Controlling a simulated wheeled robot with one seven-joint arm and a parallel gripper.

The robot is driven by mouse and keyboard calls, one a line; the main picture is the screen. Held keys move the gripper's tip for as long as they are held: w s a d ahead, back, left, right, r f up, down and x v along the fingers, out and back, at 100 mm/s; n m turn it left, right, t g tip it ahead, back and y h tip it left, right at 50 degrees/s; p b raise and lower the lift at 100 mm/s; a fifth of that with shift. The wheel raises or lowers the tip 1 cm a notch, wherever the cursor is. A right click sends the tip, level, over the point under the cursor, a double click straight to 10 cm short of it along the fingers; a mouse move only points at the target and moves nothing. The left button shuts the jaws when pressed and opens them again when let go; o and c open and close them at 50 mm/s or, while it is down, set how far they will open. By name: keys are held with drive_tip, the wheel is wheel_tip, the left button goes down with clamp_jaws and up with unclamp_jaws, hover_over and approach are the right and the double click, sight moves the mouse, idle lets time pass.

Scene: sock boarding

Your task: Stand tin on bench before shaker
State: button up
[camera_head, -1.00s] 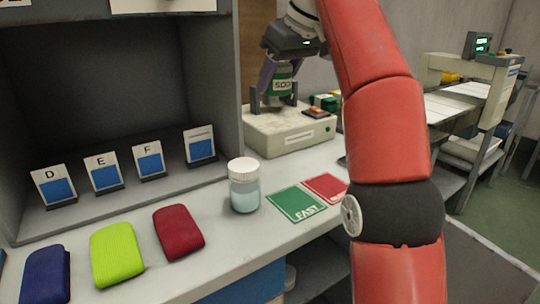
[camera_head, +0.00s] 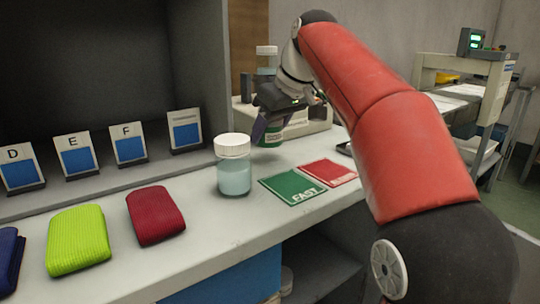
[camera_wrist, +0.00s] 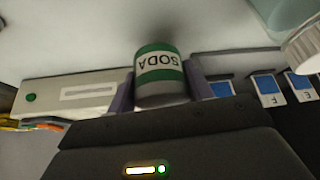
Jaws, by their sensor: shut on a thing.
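The tin (camera_head: 271,136), green and white with a SODA label, is upright between the fingers of my gripper (camera_head: 268,128). My gripper is shut on it, and the tin is at the bench (camera_head: 235,215) in front of the shaker (camera_head: 308,127). I cannot tell whether its base touches the bench. In the wrist view the tin (camera_wrist: 160,74) sits between the two purple fingers, its label inverted. The shaker (camera_wrist: 70,92) shows there as a pale box with a green button. My gripper hides part of the shaker in the head view.
A white-lidded jar (camera_head: 233,165) stands on the bench, left of the tin and nearer. A green FAST card (camera_head: 291,187) and a red card (camera_head: 329,172) lie beside it. Another lidded jar (camera_head: 266,58) shows behind my gripper. Folded lime (camera_head: 78,239) and dark red (camera_head: 155,215) socks lie left.

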sight(270, 145)
drive_tip(key=shift+f+b, duration=0.7)
drive_tip(key=shift+f, duration=1.2)
drive_tip(key=shift+f, duration=0.15)
drive_tip(key=o, duration=1)
drive_tip(key=p+v, duration=0.3)
drive_tip(key=v, duration=0.8)
drive_tip(key=shift+w+a, duration=0.1)
drive_tip(key=shift+s+d+r+p, duration=0.25)
drive_tip(key=shift+r+p, duration=0.15)
drive_tip(key=shift+r, duration=0.2)
